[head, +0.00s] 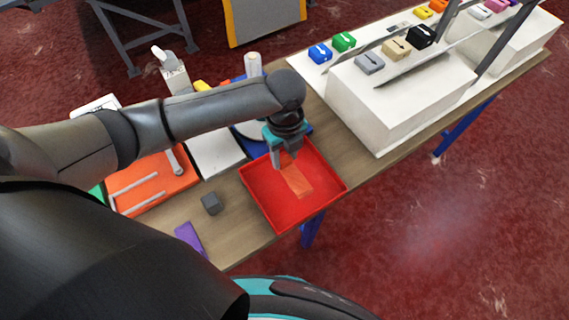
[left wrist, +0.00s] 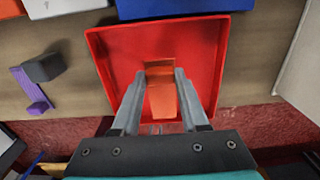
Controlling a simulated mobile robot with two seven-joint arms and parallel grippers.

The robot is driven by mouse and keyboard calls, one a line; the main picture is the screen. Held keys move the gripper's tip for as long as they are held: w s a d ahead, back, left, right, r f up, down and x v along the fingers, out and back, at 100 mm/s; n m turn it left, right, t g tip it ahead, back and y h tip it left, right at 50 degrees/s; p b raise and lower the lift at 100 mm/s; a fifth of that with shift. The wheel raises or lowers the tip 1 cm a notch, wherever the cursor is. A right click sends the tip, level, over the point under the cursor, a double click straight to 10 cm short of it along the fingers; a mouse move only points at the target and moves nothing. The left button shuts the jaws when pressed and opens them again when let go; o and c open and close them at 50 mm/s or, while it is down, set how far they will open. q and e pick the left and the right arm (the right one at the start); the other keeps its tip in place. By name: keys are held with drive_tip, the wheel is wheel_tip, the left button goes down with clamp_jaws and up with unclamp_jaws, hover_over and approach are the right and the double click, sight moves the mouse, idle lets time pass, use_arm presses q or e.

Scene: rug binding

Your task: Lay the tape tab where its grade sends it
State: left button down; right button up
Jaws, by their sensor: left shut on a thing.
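The tape tab is a flat orange strip (head: 298,181), and it also shows in the left wrist view (left wrist: 163,98). My left gripper (head: 282,160) points down over the red tray (head: 262,197). In the left wrist view its two fingers (left wrist: 160,76) are on either side of the tab, shut on it. The tab is over the tray's floor, inside its walls; I cannot tell whether it touches the floor. The tray also shows in the left wrist view (left wrist: 107,62). My right gripper is not in view.
Left of the tray are a dark grey block (head: 211,203), a purple strip (head: 187,237), a white pad (head: 215,151) and an orange board (head: 170,186) with grey rods. A white stand (head: 395,105) with coloured arrow-marked blocks is at the right.

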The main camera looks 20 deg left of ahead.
sight(285, 159)
use_arm(q)
drive_tip(key=shift+f+b, duration=0.35)
drive_tip(key=shift+f, duration=1.7)
drive_tip(key=shift+f, duration=0.15)
drive_tip(key=shift+c, duration=2.1)
unclamp_jaws()
wheel_tip(285, 159, up, 12)
drive_tip(key=shift+r+p, duration=0.2)
drive_tip(key=shift+p, duration=0.9)
